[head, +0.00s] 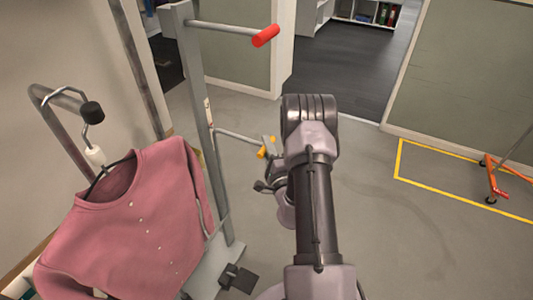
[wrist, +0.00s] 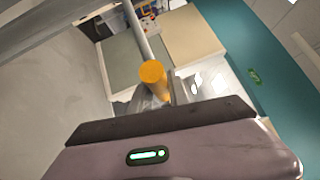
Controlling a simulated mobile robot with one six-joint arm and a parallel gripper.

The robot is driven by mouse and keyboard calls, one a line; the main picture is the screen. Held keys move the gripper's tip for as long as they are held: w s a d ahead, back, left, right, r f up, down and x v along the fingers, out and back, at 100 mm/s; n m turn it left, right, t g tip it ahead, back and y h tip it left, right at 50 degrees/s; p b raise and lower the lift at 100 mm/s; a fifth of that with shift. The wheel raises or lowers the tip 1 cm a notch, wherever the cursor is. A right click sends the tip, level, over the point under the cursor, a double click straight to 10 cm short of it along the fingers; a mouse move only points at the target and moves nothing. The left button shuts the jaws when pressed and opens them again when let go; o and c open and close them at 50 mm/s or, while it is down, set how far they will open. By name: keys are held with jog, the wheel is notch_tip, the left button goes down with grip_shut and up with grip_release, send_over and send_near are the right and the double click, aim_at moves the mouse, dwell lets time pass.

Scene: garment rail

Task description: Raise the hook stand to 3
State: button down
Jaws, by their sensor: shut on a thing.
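The hook stand is a grey upright post (head: 200,110) on a flat grey foot. A fixed-looking bar with a red tip (head: 265,36) juts right near its top. Lower down, a second bar (head: 237,137) juts right and ends in a yellow-orange tip (head: 262,153). My gripper (head: 269,148) is shut on this lower bar near its tip; my arm partly hides the grip. In the wrist view the yellow tip (wrist: 152,74) and its bar show close ahead of my gripper. A small pale scale strip (head: 207,111) is on the post; its marks are too small to read.
A pink garment (head: 135,225) hangs on a hanger from a grey hook with a black end (head: 91,112), left of the post. A black pedal-like piece (head: 238,278) is by the foot. An orange wheeled stand (head: 494,180) is at far right.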

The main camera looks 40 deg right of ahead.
notch_tip(320, 180, up, 7)
jog(key=p, duration=0.3)
jog(key=shift+d+r, duration=0.1)
jog(key=shift+r, duration=0.1)
jog(key=shift+w+r, duration=0.1)
jog(key=c, duration=1.3)
grip_release()
jog(key=shift+o, duration=0.2)
jog(key=shift+f, duration=0.2)
